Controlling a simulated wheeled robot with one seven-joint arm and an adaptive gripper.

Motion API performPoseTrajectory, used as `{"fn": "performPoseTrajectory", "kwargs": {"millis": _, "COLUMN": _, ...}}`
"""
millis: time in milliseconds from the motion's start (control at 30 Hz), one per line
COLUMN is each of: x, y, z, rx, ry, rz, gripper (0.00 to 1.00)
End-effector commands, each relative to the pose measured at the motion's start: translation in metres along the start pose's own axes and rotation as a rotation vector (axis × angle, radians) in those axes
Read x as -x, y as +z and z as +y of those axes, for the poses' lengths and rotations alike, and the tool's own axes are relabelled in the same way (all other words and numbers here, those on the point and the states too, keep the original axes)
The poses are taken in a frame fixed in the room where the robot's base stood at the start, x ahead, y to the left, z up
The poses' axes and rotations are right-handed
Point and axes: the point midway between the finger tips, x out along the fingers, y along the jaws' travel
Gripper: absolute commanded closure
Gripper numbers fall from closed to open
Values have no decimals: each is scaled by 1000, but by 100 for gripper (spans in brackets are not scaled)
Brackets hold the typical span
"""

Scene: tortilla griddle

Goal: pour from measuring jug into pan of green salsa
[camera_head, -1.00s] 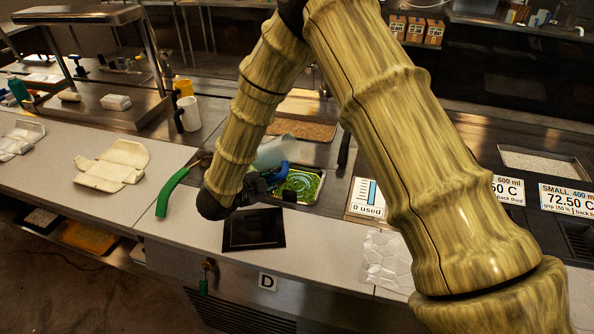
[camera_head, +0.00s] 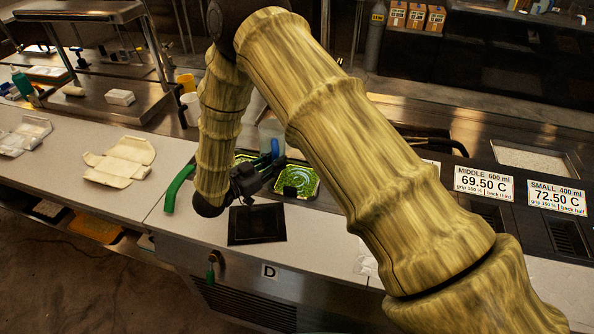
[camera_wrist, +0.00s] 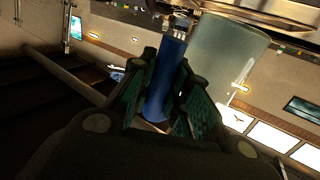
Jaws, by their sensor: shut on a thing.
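The measuring jug (camera_head: 270,131) is a translucent cup with a blue handle (camera_head: 276,148). In the wrist view, its pale clear body (camera_wrist: 225,60) is to the right of the handle (camera_wrist: 165,82). My gripper (camera_head: 262,172) is shut on the blue handle, with a green-lined finger on each side. The jug is roughly upright, held above the pan's back edge. The pan (camera_head: 318,184) holds green salsa (camera_head: 296,179) with a paler swirl on it. I cannot tell whether liquid is left in the jug.
A black square plate (camera_head: 257,224) lies in front of the pan. A green curved handle (camera_head: 178,188) is to the left. My arm covers much of the centre.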

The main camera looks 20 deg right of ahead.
Motion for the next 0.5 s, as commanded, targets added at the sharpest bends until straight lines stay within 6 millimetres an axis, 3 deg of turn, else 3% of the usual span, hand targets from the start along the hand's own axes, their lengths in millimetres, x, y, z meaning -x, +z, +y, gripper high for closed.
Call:
{"fn": "performPoseTrajectory", "kwargs": {"millis": 167, "x": 0, "y": -4, "z": -1, "rx": 3, "ry": -1, "rz": 3, "gripper": 100}}
{"fn": "performPoseTrajectory", "kwargs": {"millis": 500, "x": 1, "y": -30, "z": -2, "rx": 62, "ry": -1, "rz": 36, "gripper": 100}}
